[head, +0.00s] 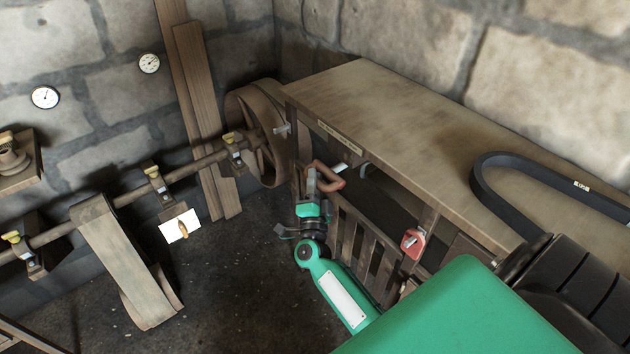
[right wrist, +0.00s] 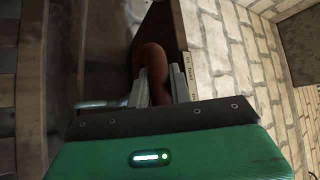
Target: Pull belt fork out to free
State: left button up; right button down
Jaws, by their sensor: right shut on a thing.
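The belt fork's reddish-brown handle (head: 328,184) sticks out at the left end of the wooden bench, near the big pulley wheel. My right gripper (head: 318,182) is at this handle and shut on it. In the right wrist view the handle (right wrist: 153,60) rises between the two grey fingers of my right gripper (right wrist: 158,86). The fork's far part is hidden behind the bench frame. My left gripper is not in view.
A wooden bench (head: 400,130) carries a dark belt loop (head: 485,175). A red part (head: 412,242) hangs on its front. The spoked pulley wheel (head: 260,135) sits on a line shaft at the left, with a belt (head: 125,250) hanging from it. The floor (head: 235,280) left of my arm is clear.

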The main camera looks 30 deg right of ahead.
jog(key=a, duration=0.9)
jog(key=shift+s+a+f, duration=0.2)
jog(key=shift+s+a, duration=0.15)
jog(key=shift+s, duration=0.05)
jog(key=c, duration=1.6)
grip_release()
jog(key=shift+a, duration=0.1)
jog(key=o, duration=0.3)
jog(key=shift+a+r, duration=0.1)
